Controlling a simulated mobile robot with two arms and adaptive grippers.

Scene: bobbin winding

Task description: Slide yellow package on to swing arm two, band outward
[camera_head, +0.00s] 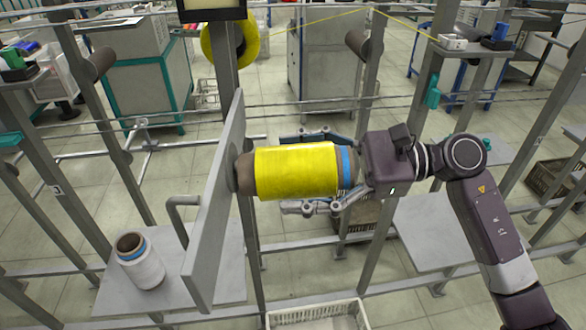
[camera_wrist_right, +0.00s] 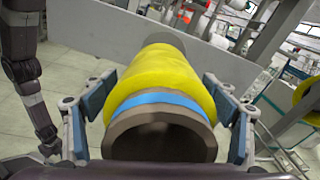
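The yellow package (camera_head: 298,171) lies level at the middle of the head view. Its brown core reaches the round hub on the upright grey plate (camera_head: 215,205), which I take for the swing arm. No number is readable on it. The blue band (camera_head: 346,168) faces away from the plate, towards my right gripper. In the right wrist view the package (camera_wrist_right: 162,80) shows band and hollow core end nearest me. My right gripper (camera_head: 312,172) has its fingers along both sides of the package, seemingly with small gaps. Any spindle is hidden inside the core.
A white cone with a blue band (camera_head: 142,264) stands on a shelf left of the plate. A bent handle (camera_head: 182,204) sticks out from the plate. Metal frame posts stand around. A pale crate (camera_head: 318,318) is below, and a grey shelf (camera_head: 430,235) is at right.

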